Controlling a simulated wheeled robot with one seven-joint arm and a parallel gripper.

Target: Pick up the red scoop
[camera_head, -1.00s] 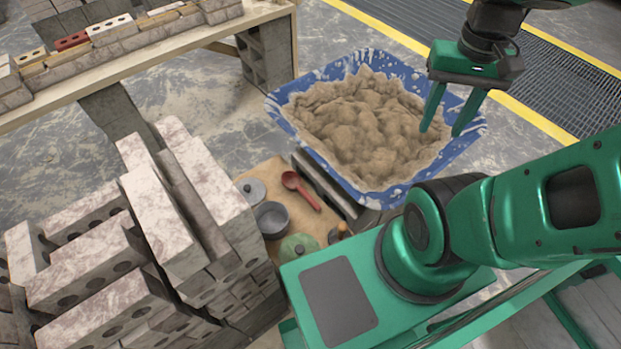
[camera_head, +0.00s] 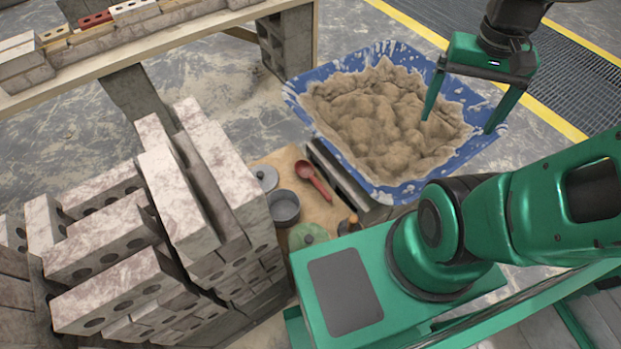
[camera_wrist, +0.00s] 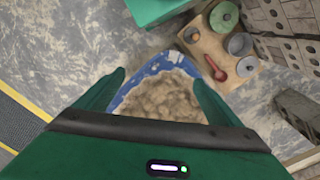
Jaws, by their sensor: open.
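The red scoop (camera_head: 312,180) lies on a tan board (camera_head: 283,160) on the floor, between a grey pot and the blue mortar tub. It also shows in the wrist view (camera_wrist: 214,67), right of the tub. My gripper (camera_head: 458,123) is open and empty above the right side of the blue tub (camera_head: 302,92), which is full of sandy mortar (camera_head: 385,118). It is well apart from the scoop, to its right. In the wrist view the gripper's fingers (camera_wrist: 158,84) are spread wide on both sides of the tub.
A grey pot (camera_head: 284,207), a grey lid (camera_head: 266,177) and a green round lid (camera_head: 308,235) share the board. Stacked bricks (camera_head: 130,245) rise close on the left. A grey block (camera_head: 340,172) stands between scoop and tub. A bench (camera_head: 130,62) holds bricks.

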